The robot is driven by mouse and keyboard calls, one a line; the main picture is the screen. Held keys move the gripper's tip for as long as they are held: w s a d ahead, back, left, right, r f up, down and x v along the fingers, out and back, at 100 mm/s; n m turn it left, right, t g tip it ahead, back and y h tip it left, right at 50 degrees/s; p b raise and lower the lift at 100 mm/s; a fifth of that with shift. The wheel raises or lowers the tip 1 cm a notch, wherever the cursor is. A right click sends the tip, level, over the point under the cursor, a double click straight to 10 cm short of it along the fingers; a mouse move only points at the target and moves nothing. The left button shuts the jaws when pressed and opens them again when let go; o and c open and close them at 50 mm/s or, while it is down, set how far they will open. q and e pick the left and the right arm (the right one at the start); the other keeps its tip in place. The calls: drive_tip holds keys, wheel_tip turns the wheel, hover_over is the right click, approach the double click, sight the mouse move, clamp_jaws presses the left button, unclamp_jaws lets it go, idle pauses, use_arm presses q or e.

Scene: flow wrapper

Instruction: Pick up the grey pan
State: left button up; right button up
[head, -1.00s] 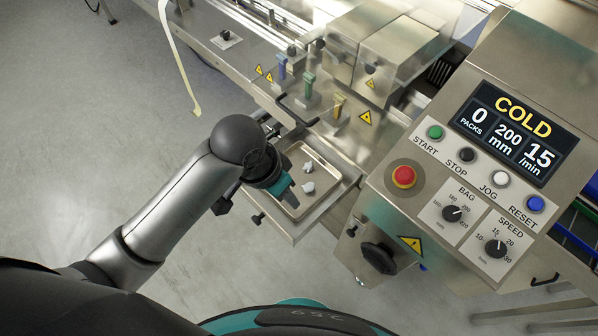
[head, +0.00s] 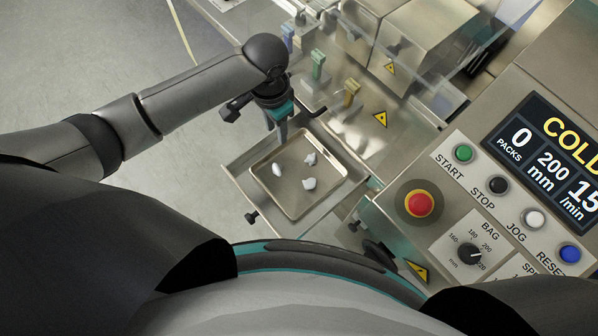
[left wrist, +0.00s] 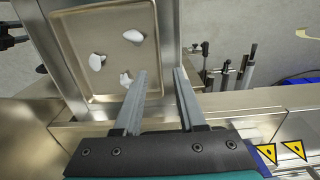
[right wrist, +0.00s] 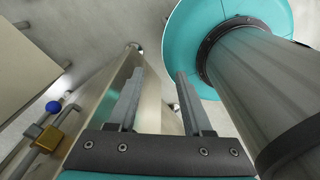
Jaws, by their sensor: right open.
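The grey pan (head: 329,178) is a shallow rectangular metal tray resting in a metal holder at the machine's front. Several white scraps lie in it. My left gripper (head: 282,136) points down at the pan's upper left edge in the head view. In the left wrist view the pan (left wrist: 104,44) is left of and beyond the open fingers (left wrist: 160,72). One finger is close to the pan's edge; I cannot tell if it touches. My right gripper (right wrist: 160,72) is open and empty, away from the pan.
The control panel with a red stop button (head: 420,204) stands right of the pan. Blue, green (head: 318,66) and yellow (head: 351,92) levers rise behind it. A black knob (head: 251,218) sticks out by the holder. Open floor (head: 160,180) lies to the left.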

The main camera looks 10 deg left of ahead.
use_arm(q)
drive_tip(key=shift+f, duration=1.15)
drive_tip(key=f, duration=0.2)
drive_tip(key=f+b, duration=0.1)
drive_tip(key=f, duration=0.1)
drive_tip(key=shift+s+a+f+b, duration=0.15)
drive_tip(key=shift+s+f+b, duration=0.05)
drive_tip(key=shift+f+b, duration=0.15)
use_arm(e)
drive_tip(key=shift+w+a+f, duration=0.1)
drive_tip(key=shift+w+f, duration=0.75)
drive_tip(key=shift+w, duration=0.1)
use_arm(q)
drive_tip(key=shift+c, duration=0.3)
clamp_jaws()
use_arm(e)
drive_tip(key=shift+s, duration=0.15)
use_arm(q)
drive_tip(key=shift+r, duration=0.1)
